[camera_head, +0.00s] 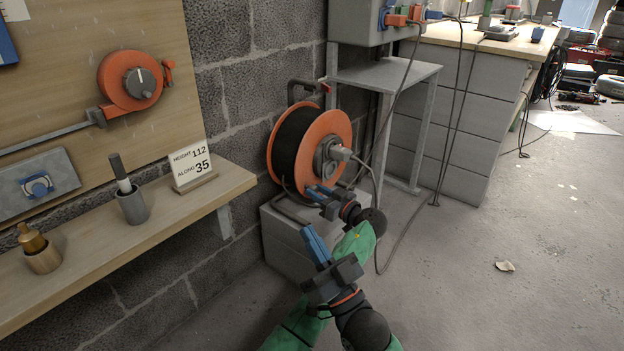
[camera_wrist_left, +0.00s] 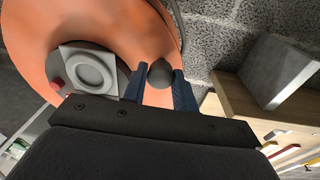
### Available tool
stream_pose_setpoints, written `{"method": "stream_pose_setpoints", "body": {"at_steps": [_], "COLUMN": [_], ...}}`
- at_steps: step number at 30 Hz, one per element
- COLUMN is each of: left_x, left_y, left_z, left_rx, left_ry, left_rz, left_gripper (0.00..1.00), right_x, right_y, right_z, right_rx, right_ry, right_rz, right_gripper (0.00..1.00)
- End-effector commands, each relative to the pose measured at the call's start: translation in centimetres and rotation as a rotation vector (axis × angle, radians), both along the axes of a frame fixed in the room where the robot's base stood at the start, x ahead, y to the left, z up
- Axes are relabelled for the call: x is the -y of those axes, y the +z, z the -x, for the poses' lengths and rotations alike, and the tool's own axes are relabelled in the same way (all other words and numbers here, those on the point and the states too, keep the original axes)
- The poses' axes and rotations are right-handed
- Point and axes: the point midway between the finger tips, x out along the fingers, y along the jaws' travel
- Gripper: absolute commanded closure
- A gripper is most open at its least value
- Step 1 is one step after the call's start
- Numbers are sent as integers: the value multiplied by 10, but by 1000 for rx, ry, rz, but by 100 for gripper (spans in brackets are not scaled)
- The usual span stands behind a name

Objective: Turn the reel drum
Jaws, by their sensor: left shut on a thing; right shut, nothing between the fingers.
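The reel drum has orange flanges (camera_head: 336,122) with black cable (camera_head: 292,138) wound between them. It stands on a grey block against the wall, with a plug in the grey hub on its near face. My left gripper (camera_head: 318,192) is at the lower edge of the near flange. In the left wrist view its blue fingers are closed on a dark round knob (camera_wrist_left: 160,73) in front of the orange flange (camera_wrist_left: 60,30). The knob is hidden in the head view. My right gripper (camera_head: 314,242) is shut and empty, below and nearer than the left one.
A wooden shelf (camera_head: 110,240) on the left holds a sign (camera_head: 191,166) and cups. A smaller orange reel (camera_head: 130,80) hangs on the board above. A grey metal stand (camera_head: 385,78) with a hanging cable is right of the drum. The floor (camera_head: 500,270) at right is mostly clear.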

Motion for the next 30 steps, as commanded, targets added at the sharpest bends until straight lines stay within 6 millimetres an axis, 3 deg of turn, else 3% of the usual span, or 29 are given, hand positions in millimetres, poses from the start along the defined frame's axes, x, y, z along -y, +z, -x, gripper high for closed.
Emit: {"method": "stream_pose_setpoints", "body": {"at_steps": [6,18,30], "left_x": [0,0,0], "left_y": [0,0,0], "left_z": [0,0,0], "left_rx": [0,0,0], "left_ry": [0,0,0], "left_rz": [0,0,0], "left_gripper": [100,100,100], "right_x": [-33,-85,-112], "right_y": [-5,-17,-36], "right_z": [-43,-107,-171], "right_rx": [-130,-374,-580], "right_ry": [83,206,228], "right_rz": [83,276,575], "right_gripper": [100,100,100]}}
